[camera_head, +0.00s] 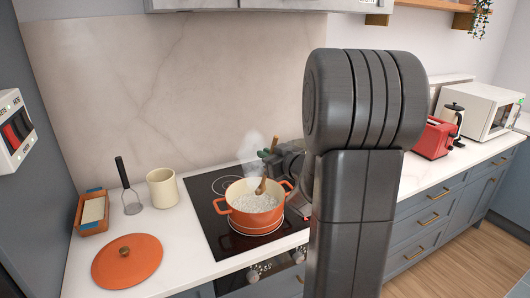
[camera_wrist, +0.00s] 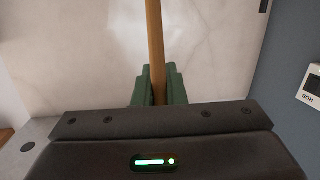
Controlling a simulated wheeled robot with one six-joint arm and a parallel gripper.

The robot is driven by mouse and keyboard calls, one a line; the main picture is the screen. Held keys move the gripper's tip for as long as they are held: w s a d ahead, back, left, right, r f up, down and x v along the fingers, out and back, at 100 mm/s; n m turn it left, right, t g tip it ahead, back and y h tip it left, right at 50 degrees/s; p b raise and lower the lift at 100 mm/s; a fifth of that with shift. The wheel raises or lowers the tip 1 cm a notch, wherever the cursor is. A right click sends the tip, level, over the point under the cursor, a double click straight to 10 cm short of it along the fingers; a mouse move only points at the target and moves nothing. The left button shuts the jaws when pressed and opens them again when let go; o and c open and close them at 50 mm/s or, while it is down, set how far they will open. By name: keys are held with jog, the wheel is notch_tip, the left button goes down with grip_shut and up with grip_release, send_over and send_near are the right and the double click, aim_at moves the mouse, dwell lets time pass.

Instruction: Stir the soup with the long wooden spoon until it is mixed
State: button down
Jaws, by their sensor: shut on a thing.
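An orange pot (camera_head: 256,222) with two side handles stands on the black hob. Pale, lumpy soup (camera_head: 255,203) is in it, and steam rises above. The long wooden spoon (camera_head: 262,186) stands tilted in the pot, its lower end in the soup. My gripper (camera_head: 270,153) is above the pot at its back right, partly hidden by my arm. In the wrist view, the green fingers of my gripper (camera_wrist: 158,88) are shut around the spoon's handle (camera_wrist: 154,40). How well the soup is mixed cannot be told.
The orange lid (camera_head: 127,262) lies on the counter at the left. A red toaster (camera_head: 433,139) and a microwave (camera_head: 490,112) are at the right.

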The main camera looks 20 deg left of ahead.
jog(key=shift+d+f, duration=0.1)
jog(key=shift+f, duration=0.4)
jog(key=shift+w+a+f+b, duration=0.45)
jog(key=shift+a+f+b, duration=0.1)
jog(key=shift+f+b, duration=0.95)
jog(key=shift+w+a+f+b, duration=0.5)
jog(key=shift+f+b, duration=0.75)
jog(key=shift+f, duration=0.5)
jog(key=shift+w+a+f+b, duration=0.4)
jog(key=shift+a+f+b, duration=0.2)
jog(key=shift+f+b, duration=0.9)
jog(key=shift+f, duration=0.1)
jog(key=shift+a, duration=0.1)
